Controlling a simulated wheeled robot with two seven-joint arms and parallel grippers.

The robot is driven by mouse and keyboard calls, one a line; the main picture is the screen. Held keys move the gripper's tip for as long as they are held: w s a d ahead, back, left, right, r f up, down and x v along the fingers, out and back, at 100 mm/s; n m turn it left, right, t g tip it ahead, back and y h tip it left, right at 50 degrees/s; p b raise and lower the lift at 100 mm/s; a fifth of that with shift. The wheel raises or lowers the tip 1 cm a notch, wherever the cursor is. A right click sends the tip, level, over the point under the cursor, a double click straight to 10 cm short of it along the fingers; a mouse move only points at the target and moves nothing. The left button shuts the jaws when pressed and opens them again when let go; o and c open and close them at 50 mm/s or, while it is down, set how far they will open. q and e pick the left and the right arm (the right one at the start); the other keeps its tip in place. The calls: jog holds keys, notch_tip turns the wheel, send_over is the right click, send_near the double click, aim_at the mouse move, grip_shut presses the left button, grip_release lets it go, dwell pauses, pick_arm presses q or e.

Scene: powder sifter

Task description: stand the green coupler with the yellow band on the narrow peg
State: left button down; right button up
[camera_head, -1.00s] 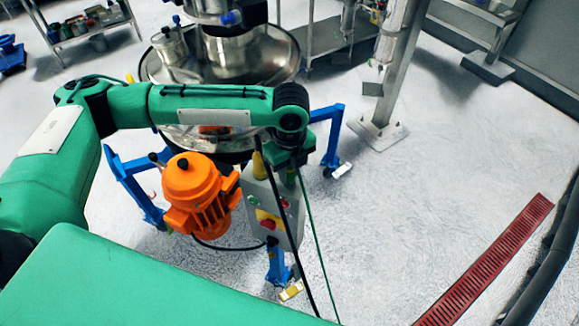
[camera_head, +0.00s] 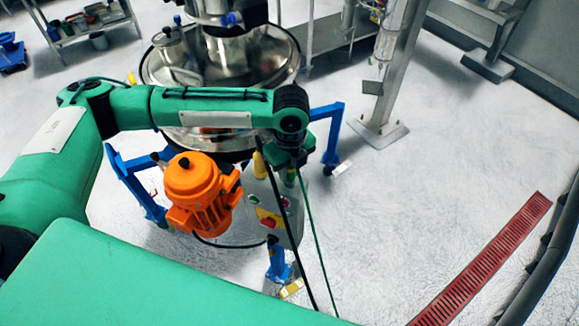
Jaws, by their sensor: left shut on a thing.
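My left gripper (camera_head: 289,164) hangs at the end of my green arm, above the grey control box of the sifter. It is small and dark here and mostly covered by the wrist. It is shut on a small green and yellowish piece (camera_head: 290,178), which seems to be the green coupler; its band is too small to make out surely. A yellow piece (camera_head: 259,165) stands just left of the gripper, by the box. I cannot make out the narrow peg. My right gripper is not in view.
An orange motor (camera_head: 200,190) is left of the grey control box (camera_head: 265,205), which has coloured buttons. The steel sifter (camera_head: 220,60) on blue legs (camera_head: 330,135) stands behind my arm. A steel post (camera_head: 390,80) is to the right.

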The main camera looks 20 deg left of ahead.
pick_arm(q)
jog(key=shift+f, duration=0.8)
dwell(0.4)
jog(key=c, duration=1.1)
grip_release()
notch_tip(320, 180, up, 13)
jog(key=b, duration=0.3)
jog(key=shift+w+f+b, duration=0.1)
jog(key=shift+f+b, duration=0.05)
jog(key=shift+b, duration=0.2)
jog(key=shift+r, duration=0.55)
jog(key=shift+d+f, duration=0.1)
